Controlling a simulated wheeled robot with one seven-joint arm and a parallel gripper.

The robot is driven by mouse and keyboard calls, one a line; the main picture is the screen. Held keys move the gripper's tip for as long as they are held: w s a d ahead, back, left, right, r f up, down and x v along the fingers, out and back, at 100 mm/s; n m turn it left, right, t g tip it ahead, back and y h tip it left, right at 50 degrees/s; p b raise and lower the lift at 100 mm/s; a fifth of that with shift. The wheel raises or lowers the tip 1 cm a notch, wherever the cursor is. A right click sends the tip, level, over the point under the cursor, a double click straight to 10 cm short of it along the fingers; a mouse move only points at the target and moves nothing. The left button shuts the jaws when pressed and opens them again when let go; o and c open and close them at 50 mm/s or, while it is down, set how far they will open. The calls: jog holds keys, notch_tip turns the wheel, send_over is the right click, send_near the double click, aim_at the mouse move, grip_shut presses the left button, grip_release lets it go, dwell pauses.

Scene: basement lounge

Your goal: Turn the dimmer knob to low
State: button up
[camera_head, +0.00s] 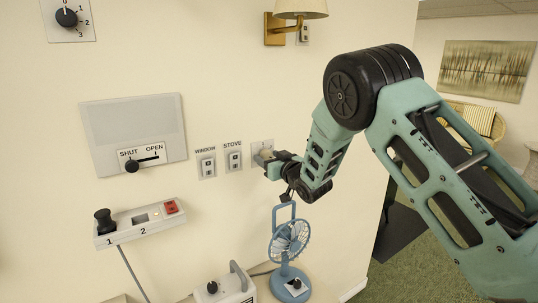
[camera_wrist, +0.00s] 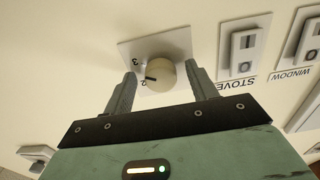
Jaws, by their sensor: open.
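A round beige knob (camera_wrist: 163,73) sits on a pale square wall plate (camera_wrist: 180,42), beside the STOVE switch. No name shows on it, so I cannot tell for sure that it is the dimmer. Its dark mark points toward the printed 2, with a 3 beside that; other marks are hidden. In the wrist view my gripper (camera_wrist: 161,76) is open, one finger on each side of the knob, with a visible gap on the left. In the head view my gripper (camera_head: 271,160) is at the plate (camera_head: 262,146) and covers part of it.
STOVE (camera_head: 234,160) and WINDOW (camera_head: 207,166) switches are close by on the wall. A black numbered dial (camera_head: 67,18) and a SHUT/OPEN lever panel (camera_head: 140,158) are to the left. A blue fan (camera_head: 289,243) stands below my gripper.

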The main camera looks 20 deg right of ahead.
jog(key=shift+w+a, duration=0.1)
jog(key=shift+w, duration=0.05)
jog(key=c, duration=1)
